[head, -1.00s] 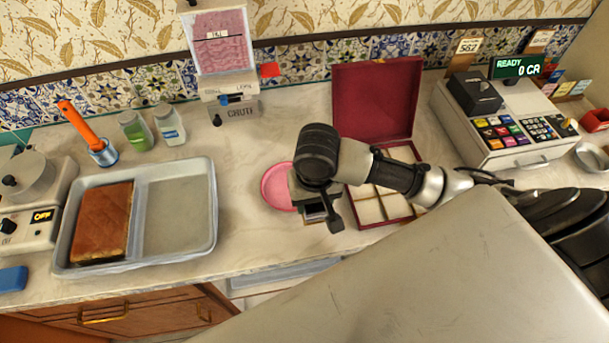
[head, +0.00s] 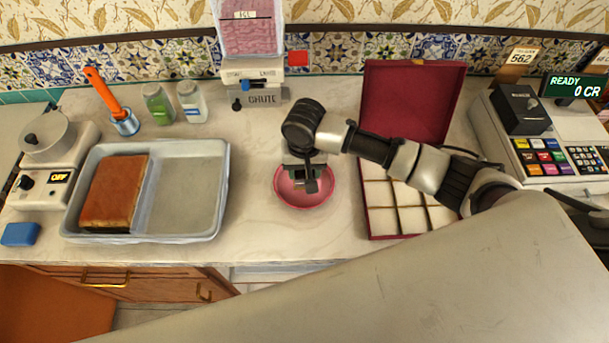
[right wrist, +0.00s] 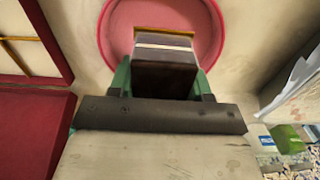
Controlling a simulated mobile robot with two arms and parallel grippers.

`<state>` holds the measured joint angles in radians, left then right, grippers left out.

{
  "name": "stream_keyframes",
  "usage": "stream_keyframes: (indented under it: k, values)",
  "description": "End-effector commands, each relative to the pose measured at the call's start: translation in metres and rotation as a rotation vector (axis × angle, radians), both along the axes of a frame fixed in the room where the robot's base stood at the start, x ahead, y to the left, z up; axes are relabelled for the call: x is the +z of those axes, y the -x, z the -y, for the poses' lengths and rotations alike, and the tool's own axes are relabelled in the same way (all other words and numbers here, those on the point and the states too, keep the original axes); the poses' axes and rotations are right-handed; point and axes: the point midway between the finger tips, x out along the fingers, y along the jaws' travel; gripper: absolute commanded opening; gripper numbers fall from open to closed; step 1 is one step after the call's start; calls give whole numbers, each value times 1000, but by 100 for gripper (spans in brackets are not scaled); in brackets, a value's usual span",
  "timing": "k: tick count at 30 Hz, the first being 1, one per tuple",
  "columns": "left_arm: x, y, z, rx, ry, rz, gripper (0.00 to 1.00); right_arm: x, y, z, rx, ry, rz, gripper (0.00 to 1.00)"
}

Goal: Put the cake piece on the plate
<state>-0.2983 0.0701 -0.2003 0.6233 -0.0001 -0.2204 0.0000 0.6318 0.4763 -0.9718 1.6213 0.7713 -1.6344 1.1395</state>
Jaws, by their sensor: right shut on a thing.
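The pink round plate (head: 290,199) lies on the counter in the middle of the head view. It also shows at the top of the right wrist view (right wrist: 107,35). My right gripper (head: 308,182) is above the plate, pointing down. In the right wrist view, its fingers (right wrist: 163,82) are shut on the cake piece (right wrist: 164,52), a dark brown block with a pale layer. The cake piece appears over the plate's middle; I cannot tell whether it touches the plate. In the head view the gripper mostly hides it. My left gripper is not in view.
A grey tray (head: 190,195) with a large brown cake slab (head: 112,192) stands at left. An open red box (head: 410,100) with compartments is just right of the plate. A chute dispenser (head: 255,80) stands behind. The counter between tray and plate is clear.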

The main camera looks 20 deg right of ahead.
Motion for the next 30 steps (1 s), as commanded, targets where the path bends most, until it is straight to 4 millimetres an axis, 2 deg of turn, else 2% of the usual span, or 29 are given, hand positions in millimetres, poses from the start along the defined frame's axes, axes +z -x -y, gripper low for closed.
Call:
stream_keyframes:
  k: [3,9,21,22,27,30]
  values:
    - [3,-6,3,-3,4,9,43,-10,-1,0,-1,2,-3,24]
    - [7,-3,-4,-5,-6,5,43,-37,0,0,1,2,-2,24]
    - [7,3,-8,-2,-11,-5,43,-43,0,0,0,0,0,24]
    - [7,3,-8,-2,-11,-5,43,-44,0,0,0,0,0,50]
    - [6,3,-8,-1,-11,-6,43,-44,0,0,1,0,1,74]
    - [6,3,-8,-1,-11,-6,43,-43,0,0,1,0,1,74]
